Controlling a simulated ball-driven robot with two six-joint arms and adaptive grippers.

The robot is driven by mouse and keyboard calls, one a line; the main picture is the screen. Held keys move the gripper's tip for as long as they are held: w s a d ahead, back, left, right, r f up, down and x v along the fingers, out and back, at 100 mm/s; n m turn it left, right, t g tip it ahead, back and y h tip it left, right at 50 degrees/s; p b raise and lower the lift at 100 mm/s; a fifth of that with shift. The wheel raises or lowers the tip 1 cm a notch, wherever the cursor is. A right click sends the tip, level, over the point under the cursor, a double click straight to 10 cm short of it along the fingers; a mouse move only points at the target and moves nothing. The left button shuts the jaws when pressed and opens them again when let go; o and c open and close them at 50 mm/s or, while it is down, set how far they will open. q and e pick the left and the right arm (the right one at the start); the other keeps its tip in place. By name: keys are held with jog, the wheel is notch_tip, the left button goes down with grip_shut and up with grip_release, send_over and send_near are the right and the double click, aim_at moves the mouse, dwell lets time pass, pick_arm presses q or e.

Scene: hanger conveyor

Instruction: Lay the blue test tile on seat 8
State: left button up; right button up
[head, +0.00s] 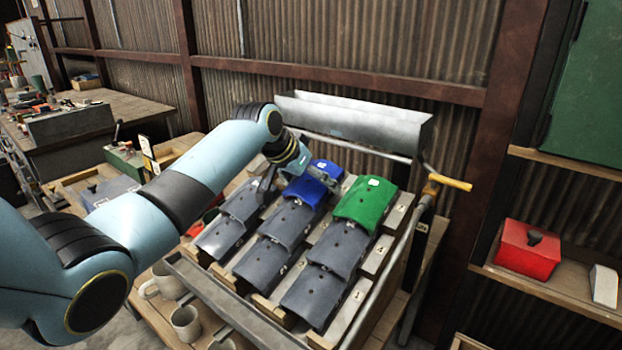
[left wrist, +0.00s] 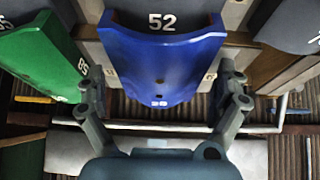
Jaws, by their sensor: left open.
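The blue test tile (head: 322,184) lies at the top of the rack's middle column, its lower edge by a grey tile. In the left wrist view the blue tile (left wrist: 165,62) is curved, with a hole in its middle and a pale mark at its near edge. My left gripper (head: 295,183) is over the top of the rack at this tile. In the wrist view its two fingers (left wrist: 160,82) stand wide apart, one toward each side of the tile. Contact cannot be told. My right gripper is out of view. I cannot make out which seat is 8.
A green tile (head: 364,203) tops the right column. Several grey tiles (head: 317,294) fill the lower rows and left column. A metal trough (head: 355,122) stands behind the rack. A handle (head: 448,182) sticks out at right. Mugs (head: 186,322) stand at the front left.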

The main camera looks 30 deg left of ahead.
pick_arm(q)
jog(key=v, duration=1.2)
